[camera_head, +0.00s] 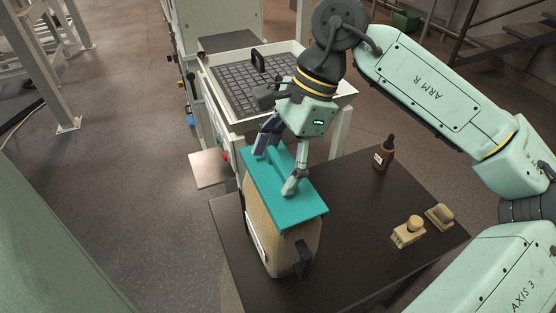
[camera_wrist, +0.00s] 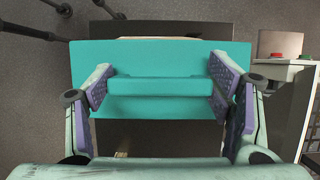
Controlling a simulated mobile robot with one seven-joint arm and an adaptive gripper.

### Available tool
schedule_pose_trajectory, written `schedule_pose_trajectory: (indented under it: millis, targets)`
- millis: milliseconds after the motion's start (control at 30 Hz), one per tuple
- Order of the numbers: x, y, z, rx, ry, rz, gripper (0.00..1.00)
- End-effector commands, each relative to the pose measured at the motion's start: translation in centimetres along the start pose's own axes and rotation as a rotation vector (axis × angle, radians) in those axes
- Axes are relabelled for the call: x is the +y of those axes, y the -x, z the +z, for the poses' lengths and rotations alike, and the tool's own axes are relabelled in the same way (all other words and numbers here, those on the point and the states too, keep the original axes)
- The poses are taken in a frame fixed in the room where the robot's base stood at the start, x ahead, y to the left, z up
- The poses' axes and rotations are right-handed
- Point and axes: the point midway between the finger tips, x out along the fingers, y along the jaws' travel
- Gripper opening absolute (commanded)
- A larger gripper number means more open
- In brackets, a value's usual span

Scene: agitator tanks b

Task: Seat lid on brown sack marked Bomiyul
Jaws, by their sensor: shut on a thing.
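The teal lid (camera_head: 310,205) is a flat slab with a raised bar handle, which shows in the wrist view (camera_wrist: 165,86). My gripper (camera_head: 278,165) is shut on this handle, with a finger pad at each end of it (camera_wrist: 164,78). The brown sack (camera_head: 292,246) stands upright on the dark table directly under the lid. A white label shows on its left side, but I cannot read it. The lid covers the sack's top in the head view. A thin pale strip shows beyond the lid's far edge in the wrist view. I cannot tell whether lid and sack touch.
The dark table (camera_head: 350,260) also holds a brown bottle (camera_head: 384,153) and two small tan objects (camera_head: 408,232) (camera_head: 439,216) on its right. A black handle-like part (camera_head: 303,261) juts out by the sack. A machine with a grid tray (camera_head: 250,85) stands behind.

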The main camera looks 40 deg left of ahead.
Motion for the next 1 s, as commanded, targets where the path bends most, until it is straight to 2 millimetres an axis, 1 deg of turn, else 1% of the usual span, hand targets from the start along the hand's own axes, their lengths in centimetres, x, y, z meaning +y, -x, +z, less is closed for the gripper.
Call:
schedule_pose_trajectory:
  millis: [200, 233, 567, 867, 1000]
  targets:
    - [0.0, -0.63, -0.25, 0.0, 0.0, 0.0, 0.41]
    - [0.0, -0.53, -0.21, 0.0, 0.0, 0.0, 0.75]
    - [0.0, -0.48, -0.19, 0.0, 0.0, 0.0, 0.97]
    - [0.0, -0.47, -0.2, 0.0, 0.0, 0.0, 0.97]
    - [-0.04, 0.31, -0.21, 0.002, -0.001, -0.001, 0.97]
